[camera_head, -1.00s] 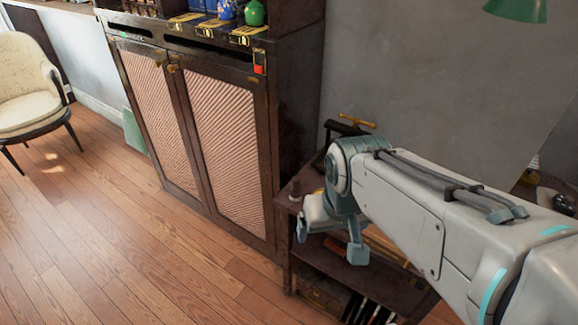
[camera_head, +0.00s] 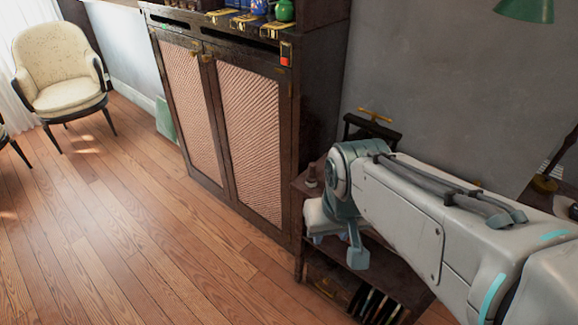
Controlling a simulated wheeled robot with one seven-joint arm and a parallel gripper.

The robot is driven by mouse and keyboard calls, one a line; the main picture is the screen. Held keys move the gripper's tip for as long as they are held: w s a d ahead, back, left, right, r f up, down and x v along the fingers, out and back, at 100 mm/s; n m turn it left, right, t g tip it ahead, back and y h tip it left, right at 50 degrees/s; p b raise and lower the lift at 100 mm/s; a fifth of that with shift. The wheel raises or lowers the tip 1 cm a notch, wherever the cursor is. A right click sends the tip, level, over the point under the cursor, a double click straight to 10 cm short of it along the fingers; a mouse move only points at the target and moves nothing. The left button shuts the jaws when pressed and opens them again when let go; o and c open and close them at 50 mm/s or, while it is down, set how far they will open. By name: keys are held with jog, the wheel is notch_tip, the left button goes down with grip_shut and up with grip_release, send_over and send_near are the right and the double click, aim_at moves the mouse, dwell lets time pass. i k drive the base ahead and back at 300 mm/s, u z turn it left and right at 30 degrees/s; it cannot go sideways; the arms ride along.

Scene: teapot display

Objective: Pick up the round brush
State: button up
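My gripper (camera_head: 325,237) hangs at the end of my arm, in front of the small dark shelf unit (camera_head: 300,232). The gripper is seen from behind and partly covered by my own wrist, so its fingertips and anything between them do not show clearly. I cannot make out a round brush for certain. A small upright object (camera_head: 311,176) stands on the shelf unit's top, just left of my wrist; it is too small to identify. My arm hides much of the unit's top and inside.
A tall dark cabinet (camera_head: 280,90) with woven door panels stands left of the shelf unit. A dark stand with a brass bar (camera_head: 373,115) is behind my wrist. Thin upright items (camera_head: 372,305) fill the lower shelf. A cream chair (camera_head: 62,70) is far left; the wooden floor (camera_head: 150,240) is clear.

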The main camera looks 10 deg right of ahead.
aim_at(312, 178)
jog(key=u, duration=0.45)
jog(key=k, duration=1.05)
jog(key=u, duration=0.7)
jog(key=i, duration=1.2)
jog(key=z, duration=0.6)
jog(key=i, duration=0.85)
jog(key=z, duration=1.25)
jog(key=i, duration=0.35)
jog(key=z, duration=0.4)
